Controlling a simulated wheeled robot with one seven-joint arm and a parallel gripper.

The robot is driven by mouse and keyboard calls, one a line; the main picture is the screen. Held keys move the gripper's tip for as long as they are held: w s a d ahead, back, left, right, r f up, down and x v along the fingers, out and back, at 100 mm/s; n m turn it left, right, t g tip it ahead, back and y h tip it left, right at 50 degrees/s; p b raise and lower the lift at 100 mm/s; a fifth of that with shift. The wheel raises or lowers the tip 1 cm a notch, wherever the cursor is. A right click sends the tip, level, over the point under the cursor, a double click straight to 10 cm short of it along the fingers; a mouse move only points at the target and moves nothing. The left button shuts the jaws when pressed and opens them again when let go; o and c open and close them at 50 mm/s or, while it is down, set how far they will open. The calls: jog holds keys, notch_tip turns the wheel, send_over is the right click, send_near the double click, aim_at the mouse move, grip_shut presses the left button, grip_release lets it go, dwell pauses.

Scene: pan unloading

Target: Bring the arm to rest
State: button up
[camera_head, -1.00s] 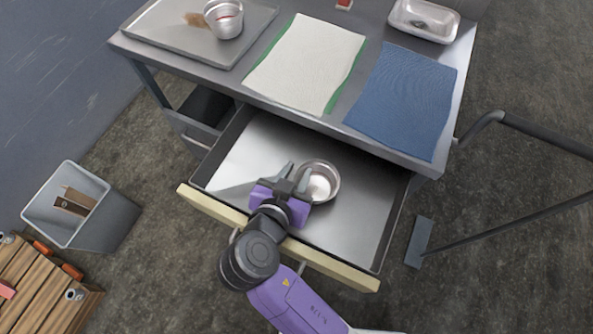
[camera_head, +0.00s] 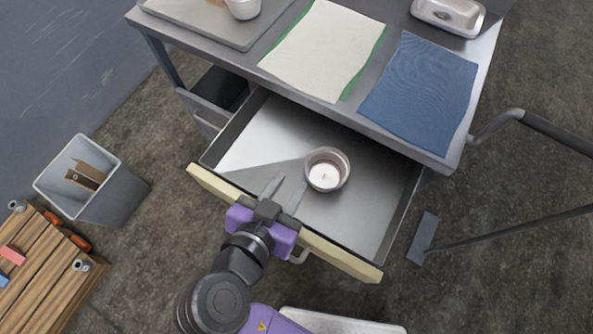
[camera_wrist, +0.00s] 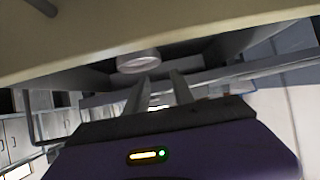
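My gripper (camera_head: 281,193) is over the front edge of the open drawer (camera_head: 268,139) in the head view, with its two fingers apart and nothing between them. A small round metal cup (camera_head: 327,169) with a pale bottom stands in the drawer, beyond the fingertips and apart from them. In the wrist view the two fingers (camera_wrist: 160,90) show spread and empty, with a pale round thing (camera_wrist: 138,62), probably the cup, past them.
The drawer's pale front panel (camera_head: 330,256) lies under my gripper. The table above holds a white cloth with green edges (camera_head: 322,50), a blue cloth (camera_head: 421,92), a grey tray (camera_head: 205,28) and a metal pan (camera_head: 447,16). A grey bin (camera_head: 112,197) and wooden crate (camera_head: 45,270) are left.

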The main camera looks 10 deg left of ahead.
jog(key=shift+s+a+r, duration=0.1)
jog(key=shift+s+r, duration=0.25)
jog(key=shift+s, duration=0.25)
jog(key=w+a+r+n+t+y, duration=0.1)
jog(key=a+r+n+y, duration=0.1)
jog(key=a+n+y, duration=0.6)
jog(key=s+d+m+h, duration=0.1)
jog(key=s+d, duration=0.4)
jog(key=d, duration=0.6)
jog(key=s+d+r+m+t+h, duration=0.1)
jog(key=s+d+m+h, duration=0.1)
jog(key=s+d, duration=0.4)
jog(key=s+d+m+t+h, duration=0.1)
jog(key=s+d, duration=0.4)
jog(key=d, duration=1.1)
jog(key=shift+s+d+r+m+h, duration=0.25)
jog(key=shift+s+d+m+h, duration=0.15)
jog(key=shift+h, duration=0.2)
